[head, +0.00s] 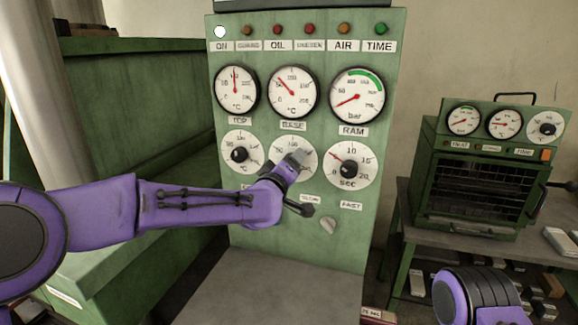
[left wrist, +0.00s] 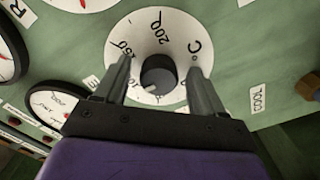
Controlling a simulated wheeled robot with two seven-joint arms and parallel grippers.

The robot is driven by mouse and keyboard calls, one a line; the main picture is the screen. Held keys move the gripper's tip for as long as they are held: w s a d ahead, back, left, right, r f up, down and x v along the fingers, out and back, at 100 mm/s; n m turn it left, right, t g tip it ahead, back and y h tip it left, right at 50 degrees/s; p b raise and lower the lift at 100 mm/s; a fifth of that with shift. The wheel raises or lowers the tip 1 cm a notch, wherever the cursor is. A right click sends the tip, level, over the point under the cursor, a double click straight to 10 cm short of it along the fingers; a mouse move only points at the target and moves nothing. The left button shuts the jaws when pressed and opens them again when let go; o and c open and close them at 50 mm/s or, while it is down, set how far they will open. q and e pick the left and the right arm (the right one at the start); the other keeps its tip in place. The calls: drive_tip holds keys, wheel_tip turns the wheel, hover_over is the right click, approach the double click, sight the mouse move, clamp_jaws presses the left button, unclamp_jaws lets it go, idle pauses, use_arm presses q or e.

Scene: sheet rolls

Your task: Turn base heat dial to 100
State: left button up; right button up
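The base heat dial (head: 309,164) is the middle white dial in the lower row, under the gauge labelled BASE (head: 292,90). My left gripper (head: 297,157) is in front of it and hides its knob in the head view. In the left wrist view the white dial face (left wrist: 172,27) shows 150, 200 and °C. Its black knob (left wrist: 158,74) sits between the fingers of my left gripper (left wrist: 160,68), which are open with a gap on each side. The knob's exact setting is unclear. My right gripper is not seen.
The top heat dial (head: 239,154) is left of the base dial and the seconds dial (head: 350,166) is right of it. A green oven (head: 480,180) stands on a table at right.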

use_arm(q)
drive_tip(key=shift+s, duration=0.1)
drive_tip(key=b+v, duration=0.4)
drive_tip(key=v, duration=0.6)
drive_tip(key=shift+s, duration=0.2)
